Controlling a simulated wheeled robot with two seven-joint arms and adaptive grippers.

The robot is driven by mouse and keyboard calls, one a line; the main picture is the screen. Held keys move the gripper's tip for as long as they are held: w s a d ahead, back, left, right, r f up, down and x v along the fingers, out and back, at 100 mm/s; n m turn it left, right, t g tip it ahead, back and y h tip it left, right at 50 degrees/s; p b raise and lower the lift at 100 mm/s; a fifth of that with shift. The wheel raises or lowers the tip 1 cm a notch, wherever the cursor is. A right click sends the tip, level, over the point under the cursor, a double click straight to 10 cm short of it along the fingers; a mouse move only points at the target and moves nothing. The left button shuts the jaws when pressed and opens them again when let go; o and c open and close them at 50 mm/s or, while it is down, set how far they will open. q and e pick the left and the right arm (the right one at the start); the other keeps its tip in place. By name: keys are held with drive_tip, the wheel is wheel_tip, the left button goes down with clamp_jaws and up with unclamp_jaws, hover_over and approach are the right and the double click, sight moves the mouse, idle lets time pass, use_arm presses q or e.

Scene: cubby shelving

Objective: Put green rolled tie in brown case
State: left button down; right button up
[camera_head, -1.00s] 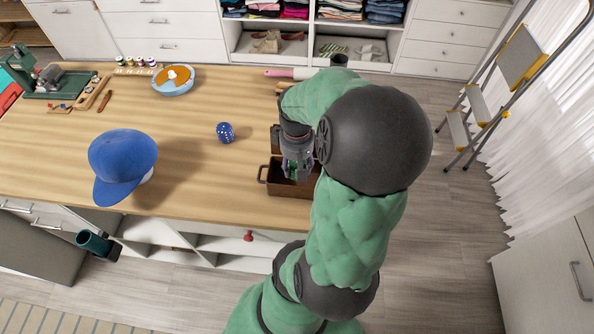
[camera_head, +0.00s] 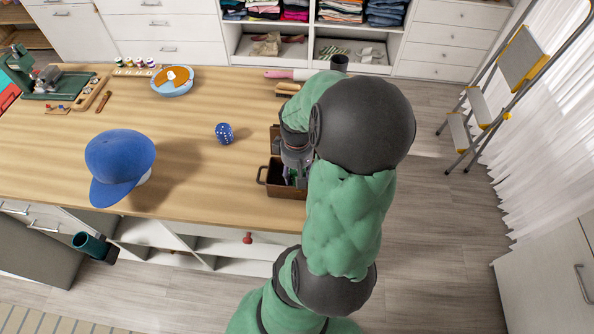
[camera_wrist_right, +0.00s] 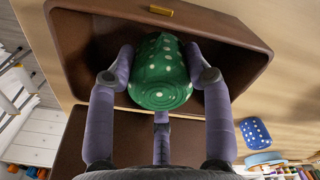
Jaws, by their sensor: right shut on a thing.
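The green rolled tie (camera_wrist_right: 160,78) has white dots and sits between the purple-grey fingers of my right gripper (camera_wrist_right: 168,68), in the right wrist view. The gripper is shut on it. The brown case (camera_wrist_right: 85,60) is open, and the tie is over or inside its hollow; I cannot tell whether it touches the bottom. In the head view the case (camera_head: 287,191) stands near the front right edge of the table, and my right gripper (camera_head: 295,176) points down into it. The tie is mostly hidden there. My left gripper is not in view.
A blue cap (camera_head: 121,166) lies farther left. A brush (camera_head: 288,88) and a pink-handled thing (camera_head: 280,73) lie behind.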

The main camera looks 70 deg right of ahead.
drive_tip(key=shift+f, duration=0.25)
drive_tip(key=o, duration=0.9)
drive_tip(key=shift+r+p, duration=0.3)
drive_tip(key=shift+r, duration=0.25)
wheel_tip(320, 180, up, 12)
drive_tip(key=p, duration=0.3)
drive_tip(key=shift+r, duration=0.1)
